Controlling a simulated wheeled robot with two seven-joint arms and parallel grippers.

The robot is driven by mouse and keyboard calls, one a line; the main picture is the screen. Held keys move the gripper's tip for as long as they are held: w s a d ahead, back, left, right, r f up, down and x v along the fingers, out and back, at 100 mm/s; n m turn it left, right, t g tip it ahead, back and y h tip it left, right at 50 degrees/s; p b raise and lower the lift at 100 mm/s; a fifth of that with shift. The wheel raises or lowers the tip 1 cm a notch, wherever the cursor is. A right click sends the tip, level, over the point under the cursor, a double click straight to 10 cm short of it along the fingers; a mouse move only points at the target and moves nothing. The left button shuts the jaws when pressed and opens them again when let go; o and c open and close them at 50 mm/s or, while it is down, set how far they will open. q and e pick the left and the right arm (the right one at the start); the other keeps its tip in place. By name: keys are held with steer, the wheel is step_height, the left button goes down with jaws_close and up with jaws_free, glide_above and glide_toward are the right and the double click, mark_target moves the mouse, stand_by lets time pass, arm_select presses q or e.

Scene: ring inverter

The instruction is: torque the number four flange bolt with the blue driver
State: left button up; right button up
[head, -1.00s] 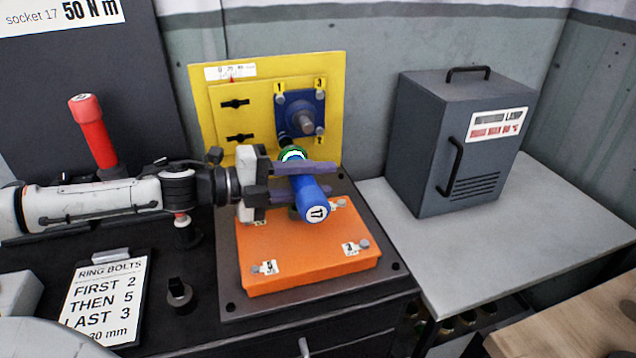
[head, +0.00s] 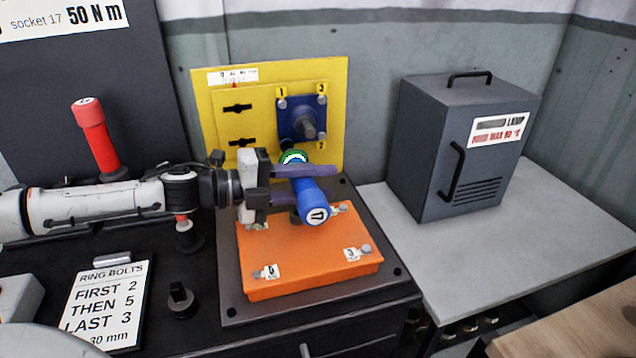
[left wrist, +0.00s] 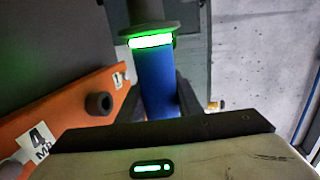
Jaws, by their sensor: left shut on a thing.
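My left gripper (head: 332,182) is shut on the blue driver (head: 315,206), marked 17, in front of the yellow panel. The driver also shows in the left wrist view (left wrist: 157,85), with a lit green ring (left wrist: 150,41). Its tip points toward the lower left of the blue flange (head: 291,107). Flange labels 1, 3 and 2 show. The lower-left corner is hidden behind the driver, so I cannot tell whether its tip is on a bolt. My right gripper is not in view.
An orange plate (head: 310,271) with numbered bolts lies below the driver. A red driver (head: 96,140) stands at left, near a ring bolts card (head: 103,300). A grey lamp box (head: 440,150) stands on the right bench, whose front is clear (head: 520,240).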

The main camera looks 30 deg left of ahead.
arm_select(q)
steer(key=shift+w+a+r, duration=0.25)
steer(key=shift+w+a, duration=0.3)
steer(key=shift+a, duration=0.1)
stand_by(1.0)
steer(key=shift+s+d, duration=0.1)
steer(key=shift+s+d+f+b, duration=0.15)
steer(key=shift+s+d+b, duration=0.4)
steer(key=shift+s+d, duration=0.3)
steer(key=shift+s+d+p, duration=0.4)
steer(key=shift+s+d, duration=0.4)
steer(key=shift+d, duration=0.35)
